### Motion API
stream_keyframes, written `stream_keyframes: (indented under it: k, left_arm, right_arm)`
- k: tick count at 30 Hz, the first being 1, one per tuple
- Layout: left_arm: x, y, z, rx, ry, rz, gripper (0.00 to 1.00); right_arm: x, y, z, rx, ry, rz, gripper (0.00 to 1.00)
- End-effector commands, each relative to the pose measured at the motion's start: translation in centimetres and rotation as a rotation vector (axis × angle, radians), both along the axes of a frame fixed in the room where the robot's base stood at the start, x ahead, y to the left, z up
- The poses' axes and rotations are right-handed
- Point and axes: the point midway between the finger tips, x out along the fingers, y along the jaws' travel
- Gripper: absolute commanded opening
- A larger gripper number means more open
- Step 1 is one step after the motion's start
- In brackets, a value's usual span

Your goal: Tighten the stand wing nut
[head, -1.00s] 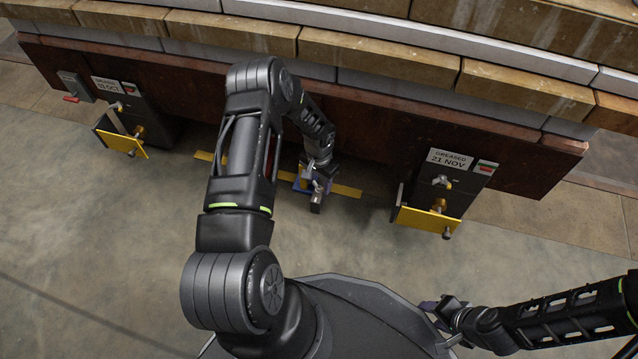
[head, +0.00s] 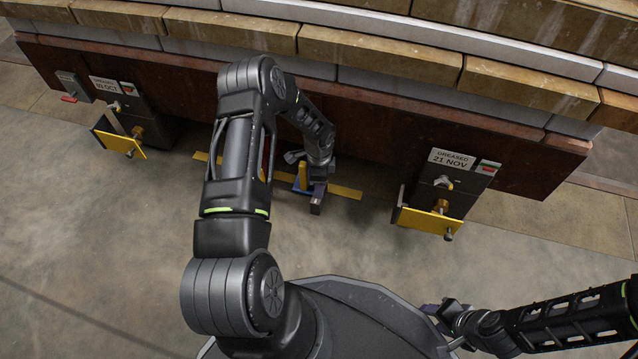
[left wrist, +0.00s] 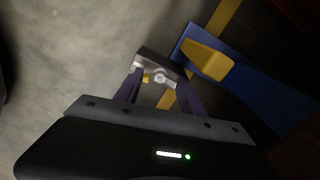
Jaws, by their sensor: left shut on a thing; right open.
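The stand (head: 300,188) is a small blue piece with a yellow upright, on the floor at the middle of the head view. In the left wrist view its blue body (left wrist: 262,92) and yellow block lie at the right. My left gripper (left wrist: 162,84) is shut on the wing nut (left wrist: 160,77), a small silvery piece between the fingertips, before a grey block. In the head view my left wrist covers most of the nut and fingers. My right gripper (head: 440,312) is open and empty at the lower right, away from the stand.
A yellow floor strip (head: 345,191) runs by the stand. Dark boxes with yellow plates and brass fittings stand at left (head: 125,143) and right (head: 428,222). A brown beam (head: 365,165) crosses behind. The floor in front is clear.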

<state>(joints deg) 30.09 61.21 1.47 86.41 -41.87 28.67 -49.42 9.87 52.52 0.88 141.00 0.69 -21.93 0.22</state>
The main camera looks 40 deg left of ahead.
Motion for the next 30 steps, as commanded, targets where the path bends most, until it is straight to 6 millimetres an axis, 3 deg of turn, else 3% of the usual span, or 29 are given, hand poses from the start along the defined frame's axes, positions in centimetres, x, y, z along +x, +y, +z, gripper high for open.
stream_keyframes:
  k: [12, 28, 29, 30]
  left_arm:
    - [0.13, -0.01, 0.02, 0.000, -0.003, -0.237, 0.07]
    - [0.13, -0.06, 0.04, 0.000, -0.003, -0.269, 0.07]
    - [0.14, -0.06, 0.04, 0.000, -0.003, -0.269, 0.50]
    - [0.13, -0.06, 0.04, 0.000, -0.003, -0.268, 0.53]
  right_arm:
    - [0.03, -0.01, -0.19, 0.000, 0.000, 0.000, 0.44]
    - [0.04, -0.02, -0.19, 0.000, 0.000, 0.000, 0.44]
    - [0.04, -0.02, -0.19, 0.000, 0.000, 0.000, 0.44]
    - [0.04, -0.02, -0.19, 0.000, 0.000, 0.000, 0.44]
